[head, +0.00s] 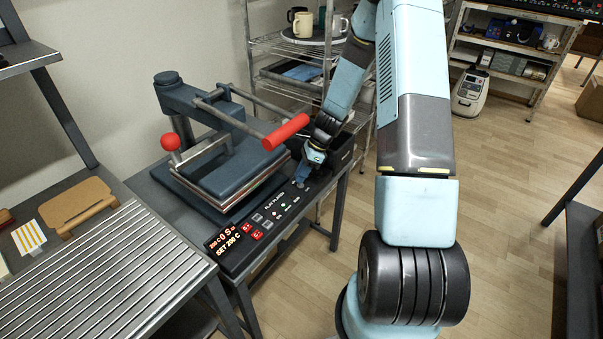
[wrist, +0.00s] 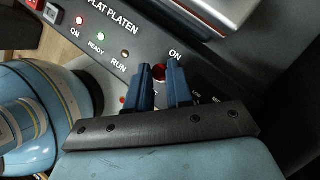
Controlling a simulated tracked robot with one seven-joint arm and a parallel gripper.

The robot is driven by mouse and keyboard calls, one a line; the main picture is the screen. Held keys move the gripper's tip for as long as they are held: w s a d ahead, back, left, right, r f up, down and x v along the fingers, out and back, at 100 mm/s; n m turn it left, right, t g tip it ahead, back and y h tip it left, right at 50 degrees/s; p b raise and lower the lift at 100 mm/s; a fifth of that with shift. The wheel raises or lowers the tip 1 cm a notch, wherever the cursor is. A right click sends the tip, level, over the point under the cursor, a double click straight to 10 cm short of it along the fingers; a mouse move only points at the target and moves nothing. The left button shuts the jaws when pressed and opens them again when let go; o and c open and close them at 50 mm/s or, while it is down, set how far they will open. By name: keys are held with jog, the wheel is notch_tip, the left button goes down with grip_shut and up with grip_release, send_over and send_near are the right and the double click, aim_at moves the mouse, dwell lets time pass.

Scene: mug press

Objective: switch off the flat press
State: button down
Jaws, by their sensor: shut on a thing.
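The flat press (head: 235,165) stands on a dark table, its grey upper platen low over the base and its red-gripped lever (head: 287,132) across the top. The control panel (head: 262,222) runs along its front edge; a red display reads a set value of 200 C. In the wrist view a red switch (wrist: 159,72) sits under an "ON" label. My gripper (wrist: 163,78) has its two blue fingers on either side of this switch, shut on it. In the head view my gripper (head: 302,180) is at the panel's right end. The red ON lamp (wrist: 80,20) and green READY lamp (wrist: 101,36) are lit; RUN looks dark.
A slatted metal table (head: 110,270) stands at the left, with a tan board (head: 78,205) and a striped card (head: 29,237) behind it. A wire shelf (head: 290,48) with mugs stands behind the press. The floor at right is mostly clear.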

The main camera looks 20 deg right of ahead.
jog(key=shift+s+d+n+t+y, duration=0.15)
jog(key=shift+s+d+t+y, duration=0.15)
jog(key=shift+t+y, duration=0.25)
jog(key=shift+s+d+n+t+y, duration=0.15)
jog(key=shift+d+t+y, duration=0.25)
jog(key=shift+t, duration=0.25)
jog(key=shift+s+d+f+n+t+y, duration=0.25)
jog(key=shift+s+n+t+y, duration=0.1)
jog(key=shift+t+y, duration=0.4)
jog(key=shift+s+f+t, duration=0.1)
jog(key=shift+t, duration=0.15)
jog(key=c, duration=1.3)
grip_release()
jog(key=shift+o, duration=1.4)
jog(key=shift+s+a, duration=0.1)
jog(key=v, duration=1.3)
jog(key=shift+d, duration=0.45)
